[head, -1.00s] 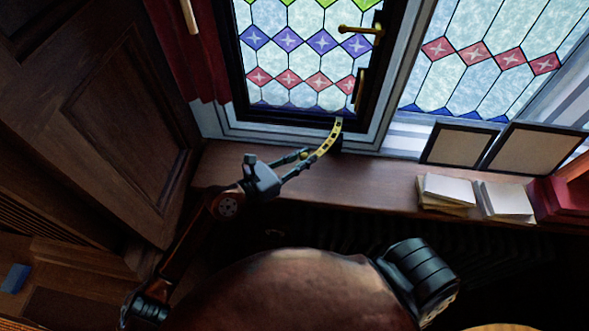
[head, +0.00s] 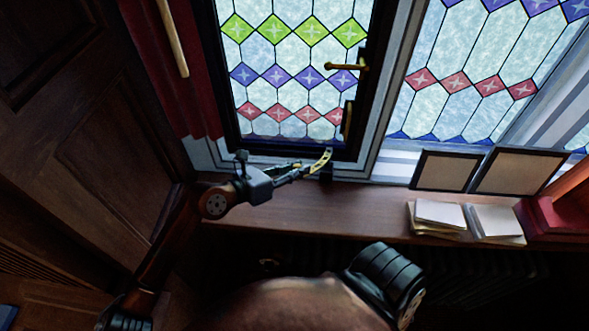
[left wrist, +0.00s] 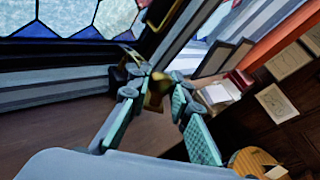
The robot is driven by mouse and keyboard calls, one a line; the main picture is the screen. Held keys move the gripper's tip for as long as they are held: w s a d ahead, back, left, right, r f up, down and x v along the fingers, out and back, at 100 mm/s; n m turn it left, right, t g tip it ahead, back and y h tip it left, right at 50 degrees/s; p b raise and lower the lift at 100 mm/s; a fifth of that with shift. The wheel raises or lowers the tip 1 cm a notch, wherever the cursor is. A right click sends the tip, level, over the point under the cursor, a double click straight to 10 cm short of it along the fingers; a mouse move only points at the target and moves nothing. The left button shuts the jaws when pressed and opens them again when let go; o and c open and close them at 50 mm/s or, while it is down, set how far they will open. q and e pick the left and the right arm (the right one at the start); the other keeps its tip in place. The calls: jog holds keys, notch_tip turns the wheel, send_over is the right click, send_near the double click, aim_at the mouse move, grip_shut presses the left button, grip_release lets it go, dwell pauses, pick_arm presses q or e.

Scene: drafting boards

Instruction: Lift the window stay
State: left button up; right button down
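The window stay (head: 322,160) is a curved yellow-brass bar with dark holes. It is at the bottom of the stained-glass casement (head: 292,82), above the wooden sill. Its near end lies at my left gripper (head: 300,171), which reaches in from the left. In the left wrist view, the teal finger pads of my left gripper (left wrist: 155,88) stand apart, with a brass part of the stay (left wrist: 155,94) between them. I see gaps beside it, so the fingers look open around it; contact is unclear. My right gripper is out of view.
On the sill (head: 370,210) at right stand two framed panels (head: 447,170), stacks of paper (head: 437,215) and a red object (head: 560,215). The casement has a brass handle (head: 345,66). A red curtain (head: 190,100) hangs at left. The sill's middle is clear.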

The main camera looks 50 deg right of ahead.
pick_arm(q)
jog(key=o, duration=0.5)
jog(key=shift+c, duration=0.2)
jog(key=shift+w+a, duration=0.1)
jog(key=shift+a, duration=0.1)
jog(key=shift+a+r, duration=0.1)
jog(key=shift+a, duration=0.2)
jog(key=v, duration=1.1)
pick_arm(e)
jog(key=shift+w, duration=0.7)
